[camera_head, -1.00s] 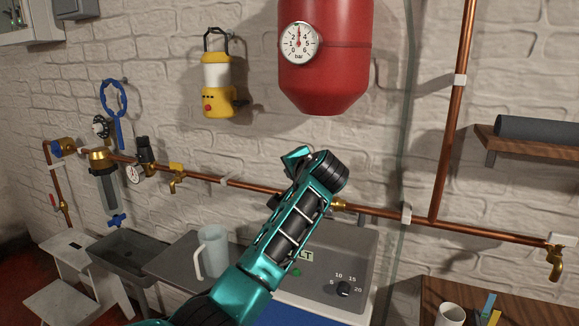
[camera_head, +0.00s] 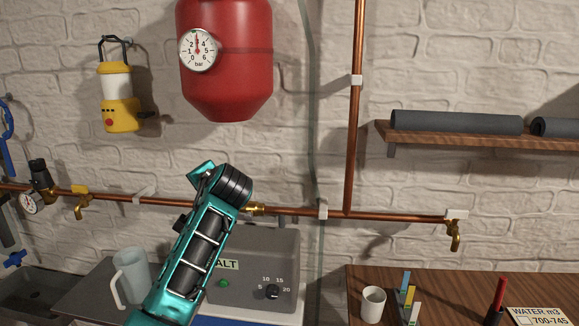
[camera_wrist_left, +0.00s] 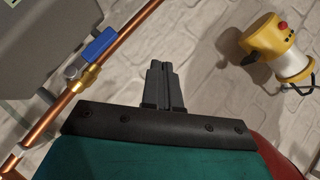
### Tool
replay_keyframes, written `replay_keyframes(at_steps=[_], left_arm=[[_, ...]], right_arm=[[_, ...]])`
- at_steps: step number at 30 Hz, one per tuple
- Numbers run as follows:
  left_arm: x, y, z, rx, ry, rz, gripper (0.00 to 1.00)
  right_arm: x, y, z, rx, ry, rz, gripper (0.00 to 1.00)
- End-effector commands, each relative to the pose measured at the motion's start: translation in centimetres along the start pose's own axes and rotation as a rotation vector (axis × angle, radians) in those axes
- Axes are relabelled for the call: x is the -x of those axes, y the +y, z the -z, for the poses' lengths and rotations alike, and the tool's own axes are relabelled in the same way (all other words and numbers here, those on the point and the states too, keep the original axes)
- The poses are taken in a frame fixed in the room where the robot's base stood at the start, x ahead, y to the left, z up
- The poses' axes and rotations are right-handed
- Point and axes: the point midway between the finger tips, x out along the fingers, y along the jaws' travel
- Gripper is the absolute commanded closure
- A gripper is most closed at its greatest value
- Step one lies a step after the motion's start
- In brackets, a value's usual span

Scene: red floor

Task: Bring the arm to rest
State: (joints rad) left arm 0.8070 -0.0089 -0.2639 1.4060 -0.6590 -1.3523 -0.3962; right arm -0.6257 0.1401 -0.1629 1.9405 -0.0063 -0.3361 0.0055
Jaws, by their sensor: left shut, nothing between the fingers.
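My left arm (camera_head: 205,240) rises from the bottom in the head view, in front of the copper pipe and a grey box with a dial. Its gripper cannot be made out in that view. In the left wrist view my left gripper (camera_wrist_left: 160,88) has its dark fingers together with nothing between them. The fingers point toward the white brick wall. They are apart from the copper pipe and its blue-handled valve (camera_wrist_left: 98,45) on the left. My right gripper is not in view.
A red tank (camera_head: 225,65) with a gauge hangs above the arm. A yellow lantern (camera_head: 120,105) hangs left of it. A clear jug (camera_head: 131,275) stands left of the arm, near the grey box (camera_head: 265,265). A wooden table (camera_head: 450,290) with a cup is at right.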

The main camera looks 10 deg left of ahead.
Motion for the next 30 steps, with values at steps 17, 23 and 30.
replay_keyframes(at_steps=[17,23,30], left_arm=[[3.5,27.3,-18.3,0.263,0.229,-0.47,1.0],[8.8,32.0,-24.8,0.426,0.25,-0.603,1.0],[14.8,34.1,-30.4,0.61,0.246,-0.707,1.0]], right_arm=[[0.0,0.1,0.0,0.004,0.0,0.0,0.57],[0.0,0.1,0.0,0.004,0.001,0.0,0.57],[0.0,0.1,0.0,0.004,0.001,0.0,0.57]])
